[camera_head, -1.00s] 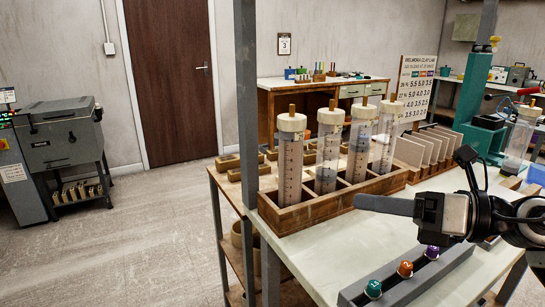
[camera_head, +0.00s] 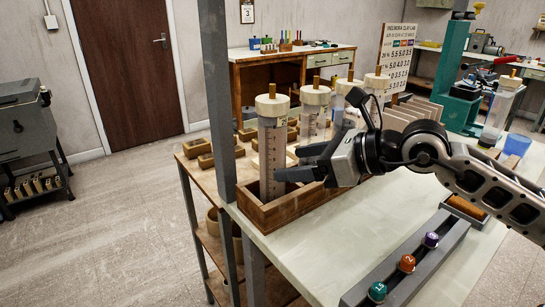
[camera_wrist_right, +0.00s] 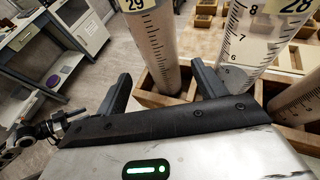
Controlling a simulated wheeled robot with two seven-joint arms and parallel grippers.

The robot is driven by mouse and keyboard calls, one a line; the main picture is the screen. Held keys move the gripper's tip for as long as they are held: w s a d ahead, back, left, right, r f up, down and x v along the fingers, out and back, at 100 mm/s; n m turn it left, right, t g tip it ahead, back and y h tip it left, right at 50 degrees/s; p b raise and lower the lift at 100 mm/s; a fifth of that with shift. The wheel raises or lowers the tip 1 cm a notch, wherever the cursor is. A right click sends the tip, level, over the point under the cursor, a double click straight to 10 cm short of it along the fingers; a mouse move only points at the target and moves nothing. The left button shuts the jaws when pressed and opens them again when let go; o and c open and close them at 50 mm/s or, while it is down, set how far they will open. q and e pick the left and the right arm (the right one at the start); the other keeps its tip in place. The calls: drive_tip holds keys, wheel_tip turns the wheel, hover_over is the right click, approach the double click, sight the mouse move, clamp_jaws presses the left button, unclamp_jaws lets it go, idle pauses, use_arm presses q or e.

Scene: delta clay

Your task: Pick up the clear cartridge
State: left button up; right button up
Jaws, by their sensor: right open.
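Several clear tubular cartridges with cream caps and wooden plugs stand upright in a wooden rack (camera_head: 270,212). The nearest cartridge (camera_head: 272,150) is at the rack's left end; the others stand behind to its right, partly hidden by my arm. My right gripper (camera_head: 300,164) is open beside the nearest cartridge, at its lower half. In the right wrist view, a cartridge marked 29 (camera_wrist_right: 155,45) with a pale beige look stands beyond and between the open fingers (camera_wrist_right: 162,88). A more see-through cartridge marked 28 (camera_wrist_right: 250,40) stands to its right. No cartridge appears gripped.
A grey holder (camera_head: 415,262) with teal, orange and purple knobs lies on the table's front. A grey post (camera_head: 218,100) stands left of the rack. The tabletop middle (camera_head: 340,235) is clear.

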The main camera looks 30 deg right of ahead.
sight(285, 159)
drive_tip(key=shift+w+r+p+x, duration=0.15)
drive_tip(key=shift+p+x, duration=0.45)
drive_tip(key=shift+x, duration=0.65)
drive_tip(key=shift+w+r+p+x, duration=0.15)
drive_tip(key=shift+p+x, duration=0.4)
drive_tip(key=shift+x, duration=0.7)
drive_tip(key=shift+w+a+f, duration=0.15)
drive_tip(key=shift+w+f, duration=0.1)
drive_tip(key=shift+f, duration=0.1)
drive_tip(key=c, duration=1.3)
drive_tip(key=shift+r, duration=0.15)
drive_tip(key=shift+c, duration=0.9)
drive_tip(key=shift+r, duration=0.1)
